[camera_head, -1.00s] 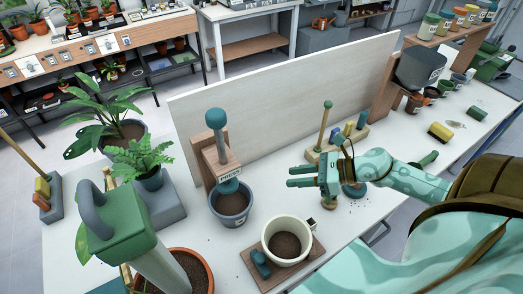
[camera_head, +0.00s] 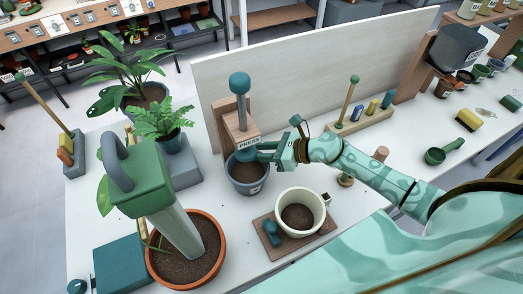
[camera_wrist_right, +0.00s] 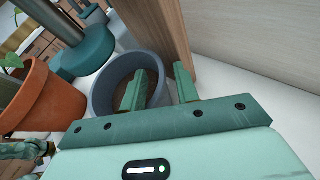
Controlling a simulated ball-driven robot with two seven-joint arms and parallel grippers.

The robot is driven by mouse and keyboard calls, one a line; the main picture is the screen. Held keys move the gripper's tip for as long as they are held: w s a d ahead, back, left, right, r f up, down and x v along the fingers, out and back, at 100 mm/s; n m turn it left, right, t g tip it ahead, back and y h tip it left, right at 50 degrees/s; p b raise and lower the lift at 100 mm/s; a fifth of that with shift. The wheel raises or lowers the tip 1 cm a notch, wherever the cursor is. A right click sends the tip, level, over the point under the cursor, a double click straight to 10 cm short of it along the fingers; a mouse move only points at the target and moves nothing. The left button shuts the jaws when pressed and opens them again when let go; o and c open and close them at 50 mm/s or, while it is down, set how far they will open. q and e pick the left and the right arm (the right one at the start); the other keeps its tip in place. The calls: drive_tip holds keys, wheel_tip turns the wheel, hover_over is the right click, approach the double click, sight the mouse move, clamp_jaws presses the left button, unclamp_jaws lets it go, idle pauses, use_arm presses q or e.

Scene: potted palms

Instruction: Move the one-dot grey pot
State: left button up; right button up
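The grey pot (camera_head: 249,183) holds soil and stands upright under the press (camera_head: 240,115), against its wooden stand. A small pale label shows on its front, but I cannot make out its dots. My right gripper (camera_head: 262,151) is at the pot's far right rim in the head view. In the right wrist view its two fingers (camera_wrist_right: 160,88) are apart. One finger is over the opening of the grey pot (camera_wrist_right: 103,88) and the other is outside its wall, with the rim between them. Contact with the rim cannot be told. My left gripper is not in view.
A cream mug-like pot (camera_head: 319,217) stands on a wooden board (camera_head: 290,250) in front. A white panel (camera_head: 310,70) stands behind.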

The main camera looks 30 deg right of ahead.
drive_tip(key=shift+w, duration=0.1)
drive_tip(key=shift+c, duration=0.3)
clamp_jaws()
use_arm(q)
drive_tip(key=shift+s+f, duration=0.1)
use_arm(e)
drive_tip(key=shift+f, duration=0.1)
